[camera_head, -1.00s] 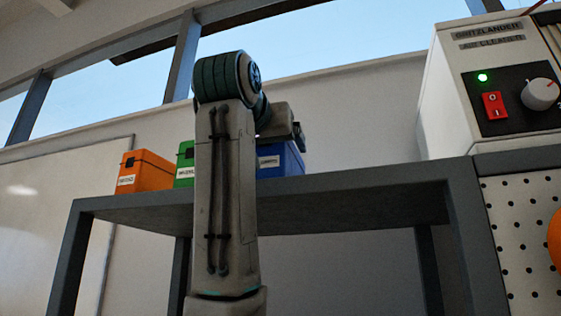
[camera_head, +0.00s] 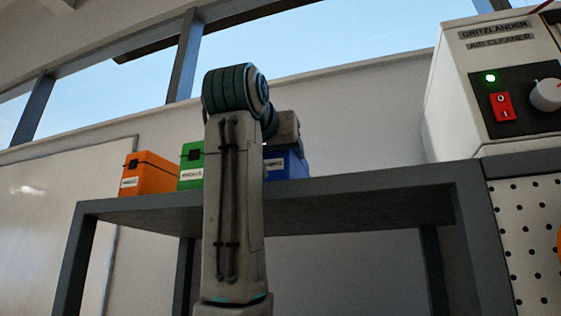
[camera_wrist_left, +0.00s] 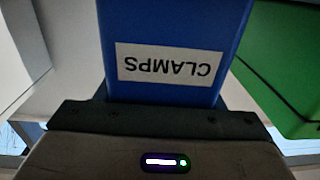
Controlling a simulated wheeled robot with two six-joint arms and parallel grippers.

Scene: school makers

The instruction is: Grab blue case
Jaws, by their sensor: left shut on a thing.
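The blue case (camera_head: 291,168) stands on the grey shelf (camera_head: 340,192), partly hidden behind my left arm in the head view. In the left wrist view the blue case (camera_wrist_left: 175,30) fills the top middle, with a white label reading CLAMPS upside down. My left gripper (camera_head: 285,140) is at the upper part of the blue case and shut on it. The dark gripper part (camera_wrist_left: 160,118) lies right against the case below the label. The fingertips are not clearly seen. My right gripper is not in view.
A green case (camera_head: 191,165) stands just left of the blue one, partly behind my arm, and an orange case (camera_head: 150,175) farther left. A white air cleaner (camera_head: 460,90) stands at the right. The shelf between the blue case and the cleaner is clear.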

